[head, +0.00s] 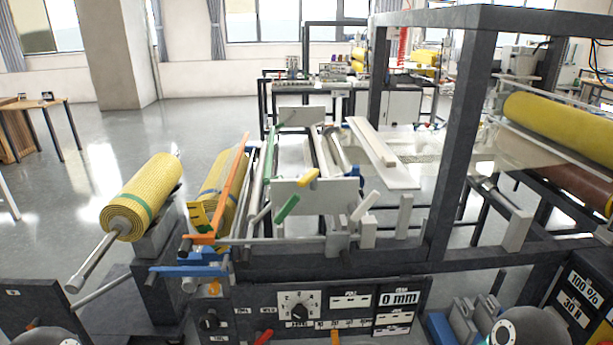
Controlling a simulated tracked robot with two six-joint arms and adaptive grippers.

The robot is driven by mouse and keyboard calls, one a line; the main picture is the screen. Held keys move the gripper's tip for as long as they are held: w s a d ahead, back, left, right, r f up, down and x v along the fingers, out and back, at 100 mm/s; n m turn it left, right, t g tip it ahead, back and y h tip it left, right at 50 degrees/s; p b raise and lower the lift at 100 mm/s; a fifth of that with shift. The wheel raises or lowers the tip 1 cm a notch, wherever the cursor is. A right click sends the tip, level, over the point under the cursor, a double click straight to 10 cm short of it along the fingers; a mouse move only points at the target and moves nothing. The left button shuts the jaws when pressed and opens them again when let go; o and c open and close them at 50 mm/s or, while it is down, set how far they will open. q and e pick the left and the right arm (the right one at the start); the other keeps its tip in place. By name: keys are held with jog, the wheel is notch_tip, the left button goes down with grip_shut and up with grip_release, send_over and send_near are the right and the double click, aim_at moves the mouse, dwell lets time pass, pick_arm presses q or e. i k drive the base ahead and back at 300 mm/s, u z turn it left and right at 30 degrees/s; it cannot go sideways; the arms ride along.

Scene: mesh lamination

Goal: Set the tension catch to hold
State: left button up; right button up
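No part here can be surely read as the tension catch. Several coloured levers sit on the machine's near left side: a long orange bar (232,184), a blue bar (190,271), a green handle (287,208) and a yellow handle (308,178). A red lever (264,337) shows at the bottom of the dark control panel (255,306). The panel has a central dial (299,308), a black knob (210,320) and a "0 mm" readout (400,299). Most labels are too small to read. Neither gripper shows; only rounded arm parts show at the bottom corners.
A yellow mesh roll (143,196) on a shaft juts out at the left, with a second roll (219,187) beside it. A dark frame post (459,150) stands right of centre. A large yellow roll (560,135) hangs at the right. The floor at the left is open.

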aim_at(312, 178)
jog(key=u, duration=1.9)
jog(key=i, duration=0.1)
jog(key=z, duration=3)
jog(key=k, duration=0.95)
jog(key=u, duration=1.1)
jog(key=i, duration=1.3)
jog(key=u, duration=0.05)
